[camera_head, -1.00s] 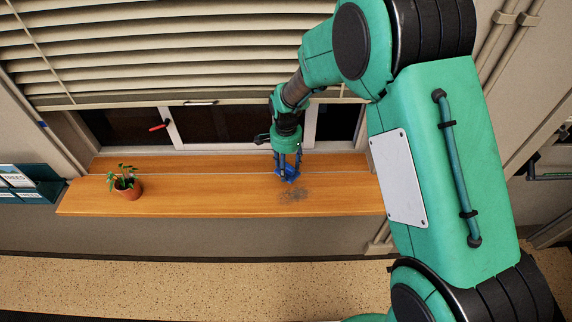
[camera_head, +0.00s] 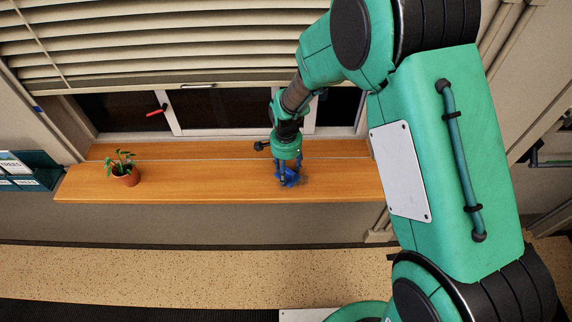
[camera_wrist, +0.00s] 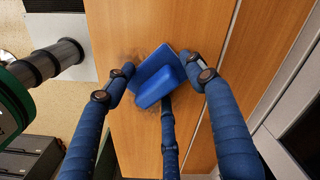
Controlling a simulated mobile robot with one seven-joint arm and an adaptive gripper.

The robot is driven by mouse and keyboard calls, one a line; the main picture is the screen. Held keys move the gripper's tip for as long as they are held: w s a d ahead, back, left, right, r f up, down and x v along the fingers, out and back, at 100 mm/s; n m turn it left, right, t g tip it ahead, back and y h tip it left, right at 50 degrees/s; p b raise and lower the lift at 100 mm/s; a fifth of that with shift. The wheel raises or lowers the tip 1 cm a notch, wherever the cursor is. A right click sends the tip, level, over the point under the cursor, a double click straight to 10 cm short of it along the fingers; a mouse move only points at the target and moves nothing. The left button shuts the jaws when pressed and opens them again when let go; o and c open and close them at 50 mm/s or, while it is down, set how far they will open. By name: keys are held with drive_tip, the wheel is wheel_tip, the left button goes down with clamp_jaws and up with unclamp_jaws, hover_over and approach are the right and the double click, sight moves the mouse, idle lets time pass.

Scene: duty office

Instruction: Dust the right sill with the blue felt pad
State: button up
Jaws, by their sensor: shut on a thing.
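The orange-brown wooden sill (camera_head: 215,180) runs below the window in the head view and fills the middle of the wrist view (camera_wrist: 192,25). My gripper (camera_head: 289,182) is over its right part, fingers pointing down. In the wrist view its blue fingers (camera_wrist: 166,82) are closed around the raised grip of the blue felt pad (camera_wrist: 157,72). The pad also shows in the head view (camera_head: 291,177), low at the sill, partly behind the fingers. A faint grey dust patch (camera_wrist: 126,54) shows around the pad. Whether the pad presses on the wood I cannot tell.
A potted plant (camera_head: 124,172) stands on the sill's left part, well apart from my gripper. The window with a red handle (camera_head: 157,110) and lowered blinds (camera_head: 160,45) rise behind. A teal leaflet rack (camera_head: 35,171) is at the far left. The sill between plant and gripper is clear.

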sight(303, 166)
drive_tip(key=shift+s, duration=3.1)
drive_tip(key=shift+s+d, duration=0.3)
drive_tip(key=shift+d, duration=0.9)
drive_tip(key=shift+w+a, duration=0.1)
drive_tip(key=shift+w, duration=5.7)
drive_tip(key=shift+s+d, duration=0.25)
drive_tip(key=shift+d, duration=0.9)
drive_tip(key=shift+s+a, duration=0.1)
drive_tip(key=shift+s, duration=5.15)
drive_tip(key=shift+s+d, duration=0.35)
drive_tip(key=shift+d, duration=0.1)
drive_tip(key=shift+w+d, duration=0.2)
drive_tip(key=shift+d, duration=0.5)
drive_tip(key=shift+w+a, duration=0.1)
drive_tip(key=shift+w, duration=5.55)
drive_tip(key=r, duration=0.1)
drive_tip(key=r+p, duration=0.1)
drive_tip(key=r, duration=0.1)
drive_tip(key=shift+s+r, duration=0.2)
drive_tip(key=shift+r, duration=0.05)
drive_tip(key=shift+w+r+p, duration=0.2)
drive_tip(key=shift+r+p, duration=0.3)
drive_tip(key=shift+r, duration=0.1)
wheel_tip(303, 166, up, 3)
drive_tip(key=shift+s+r+p, duration=0.1)
drive_tip(key=shift+r+p, duration=0.05)
drive_tip(key=shift+p, duration=0.6)
